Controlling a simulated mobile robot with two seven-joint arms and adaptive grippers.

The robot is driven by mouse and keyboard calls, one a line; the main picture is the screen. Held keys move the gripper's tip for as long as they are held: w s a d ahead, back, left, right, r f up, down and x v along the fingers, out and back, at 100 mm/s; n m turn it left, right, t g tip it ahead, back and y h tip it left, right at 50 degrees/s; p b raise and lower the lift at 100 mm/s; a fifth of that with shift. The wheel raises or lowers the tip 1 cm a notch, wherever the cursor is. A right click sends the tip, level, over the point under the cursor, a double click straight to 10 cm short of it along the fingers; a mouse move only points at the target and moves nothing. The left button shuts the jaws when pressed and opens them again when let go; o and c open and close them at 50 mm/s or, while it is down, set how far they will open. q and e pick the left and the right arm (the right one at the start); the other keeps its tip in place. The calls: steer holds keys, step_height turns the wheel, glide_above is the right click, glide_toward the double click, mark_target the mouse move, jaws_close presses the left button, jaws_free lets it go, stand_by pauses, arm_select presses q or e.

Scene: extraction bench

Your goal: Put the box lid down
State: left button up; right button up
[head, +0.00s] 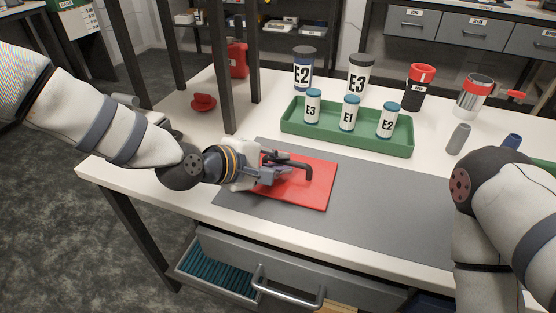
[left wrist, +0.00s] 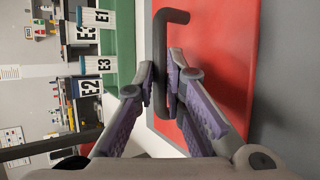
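The box lid (head: 318,190) is a flat red plate with a dark bent handle (head: 300,165). It is over the grey mat near the bench's front. It lies about level, and I cannot tell whether it touches the mat. My left gripper (head: 280,172) is at the handle. In the left wrist view the gripper (left wrist: 161,82) has its fingers closed on both sides of the handle bar (left wrist: 161,55), with the red lid (left wrist: 215,60) behind. The right arm shows at the right, but its gripper is out of view.
A green tray (head: 345,143) with vials E3, E1 and E2 stands behind the mat (head: 385,205). Larger jars, a red-topped container (head: 419,88) and a grey cylinder (head: 458,138) are further back and right. A dark post (head: 221,70) rises behind my left arm. The drawer (head: 225,272) below is open.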

arm_select(q)
steer(key=o, duration=0.4)
steer(key=shift+r, duration=0.2)
steer(key=p+v, duration=0.2)
steer(key=v, duration=1)
steer(key=shift+f, duration=0.15)
arm_select(e)
steer(key=w+r+t, duration=0.1)
steer(key=w+r, duration=0.1)
steer(key=shift+w+r, duration=0.35)
